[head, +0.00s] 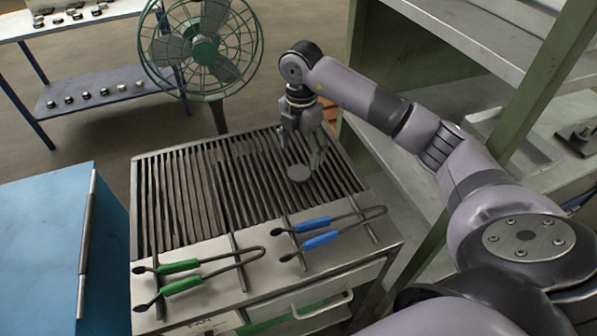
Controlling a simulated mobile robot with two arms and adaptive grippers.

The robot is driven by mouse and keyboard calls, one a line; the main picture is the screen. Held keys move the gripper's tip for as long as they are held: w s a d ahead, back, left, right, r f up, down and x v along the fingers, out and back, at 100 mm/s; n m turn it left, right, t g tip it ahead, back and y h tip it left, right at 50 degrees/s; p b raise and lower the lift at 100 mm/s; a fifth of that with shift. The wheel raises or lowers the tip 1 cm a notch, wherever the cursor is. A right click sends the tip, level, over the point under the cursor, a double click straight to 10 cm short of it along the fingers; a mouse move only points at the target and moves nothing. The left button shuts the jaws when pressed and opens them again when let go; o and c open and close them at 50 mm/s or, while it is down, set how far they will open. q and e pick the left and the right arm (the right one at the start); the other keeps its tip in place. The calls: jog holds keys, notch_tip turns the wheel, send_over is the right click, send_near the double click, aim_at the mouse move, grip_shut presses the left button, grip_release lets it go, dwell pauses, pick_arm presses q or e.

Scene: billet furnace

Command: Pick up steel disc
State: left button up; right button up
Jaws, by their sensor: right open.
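A round grey steel disc (299,173) lies on the slatted metal grate (180,200) of the bench in the middle of the head view. My right gripper (303,158) points down over the grate. Its fingers are spread apart around or just behind the disc, and it is open. I cannot tell whether a finger touches the disc. My left gripper is not in view.
Green-handled tongs (180,285) and blue-handled tongs (320,241) lie at the bench's front. A green fan (204,48) stands behind it. A blue cabinet (60,250) is at left, shelving (480,45) at right. Small parts sit on the far table (95,97).

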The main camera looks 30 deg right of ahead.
aim_at(299, 171)
jog(key=shift+f, duration=0.75)
jog(key=f, duration=0.1)
jog(key=f+p, duration=0.1)
jog(key=f, duration=0.2)
jog(key=shift+a, duration=0.25)
jog(key=shift+f+p, duration=0.3)
jog(key=shift+f, duration=0.35)
jog(key=shift+c, duration=0.3)
jog(key=c, duration=1.5)
jog(key=shift+w, duration=0.1)
jog(key=shift+c, duration=0.2)
jog(key=shift+r, duration=0.15)
